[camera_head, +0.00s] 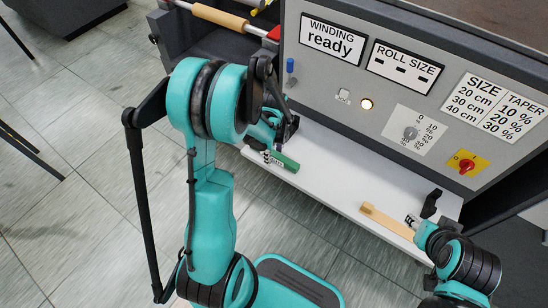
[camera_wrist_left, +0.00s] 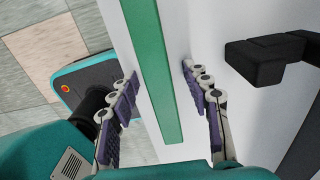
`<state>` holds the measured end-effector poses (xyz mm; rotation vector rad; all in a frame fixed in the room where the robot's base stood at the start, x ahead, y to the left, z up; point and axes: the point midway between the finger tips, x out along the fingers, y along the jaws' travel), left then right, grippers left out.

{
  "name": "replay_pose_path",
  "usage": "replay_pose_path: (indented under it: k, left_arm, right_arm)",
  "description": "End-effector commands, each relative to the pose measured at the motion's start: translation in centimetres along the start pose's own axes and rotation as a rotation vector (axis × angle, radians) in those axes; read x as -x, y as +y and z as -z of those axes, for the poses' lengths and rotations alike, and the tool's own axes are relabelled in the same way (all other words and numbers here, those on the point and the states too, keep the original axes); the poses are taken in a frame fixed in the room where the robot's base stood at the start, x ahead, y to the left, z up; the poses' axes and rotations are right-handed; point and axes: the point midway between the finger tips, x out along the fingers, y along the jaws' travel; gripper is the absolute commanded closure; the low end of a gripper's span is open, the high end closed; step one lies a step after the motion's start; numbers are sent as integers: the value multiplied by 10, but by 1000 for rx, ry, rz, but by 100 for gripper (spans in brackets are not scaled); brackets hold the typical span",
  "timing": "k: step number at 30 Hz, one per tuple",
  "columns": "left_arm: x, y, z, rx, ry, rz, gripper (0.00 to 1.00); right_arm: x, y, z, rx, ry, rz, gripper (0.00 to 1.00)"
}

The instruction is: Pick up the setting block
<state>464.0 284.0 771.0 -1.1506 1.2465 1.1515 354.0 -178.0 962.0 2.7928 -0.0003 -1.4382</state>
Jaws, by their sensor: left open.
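A long green block (camera_head: 286,161) lies on the white shelf at its left end, in the head view. It also shows in the left wrist view as a green bar (camera_wrist_left: 155,60) running between the fingers. My left gripper (camera_wrist_left: 160,78) is open around it, with a visible gap on both sides. In the head view my left gripper (camera_head: 272,157) is partly hidden by my own arm. A pale wooden block (camera_head: 387,220) lies on the shelf at right. My right gripper (camera_head: 412,221) is beside its right end. Which block is the setting block cannot be told.
The white shelf (camera_head: 330,178) runs below a grey panel with a lit lamp (camera_head: 367,104), a dial (camera_head: 410,133) and a red switch (camera_head: 466,165). A black bracket (camera_wrist_left: 258,62) stands right of the green block. The shelf between the blocks is clear.

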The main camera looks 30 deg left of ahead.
Motion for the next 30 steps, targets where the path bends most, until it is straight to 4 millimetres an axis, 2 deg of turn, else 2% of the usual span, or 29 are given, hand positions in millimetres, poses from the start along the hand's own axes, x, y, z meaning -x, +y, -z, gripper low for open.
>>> replay_pose_path:
  k: [4, 9, 10, 22, 26, 30]
  left_arm:
    - [2, 0, 0, 0, 0, 0, 52]
    - [2, 0, 0, 0, 0, 0, 97]
    - [2, 0, 0, 0, 0, 0, 100]
    - [6, 0, 0, 1, 0, 0, 100]
    - [19, 0, 0, 1, 0, 0, 100]
    - [45, 0, 0, 1, 0, 0, 100]
  right_arm:
    - [1, 0, 1, 0, 0, 0, 60]
    - [1, 0, 1, 0, 0, 0, 60]
    - [1, 0, 1, 0, 0, 0, 60]
    - [3, 0, 3, 0, 0, 0, 60]
    - [10, 0, 7, 0, 0, 0, 60]
    - [21, 0, 15, 0, 0, 0, 60]
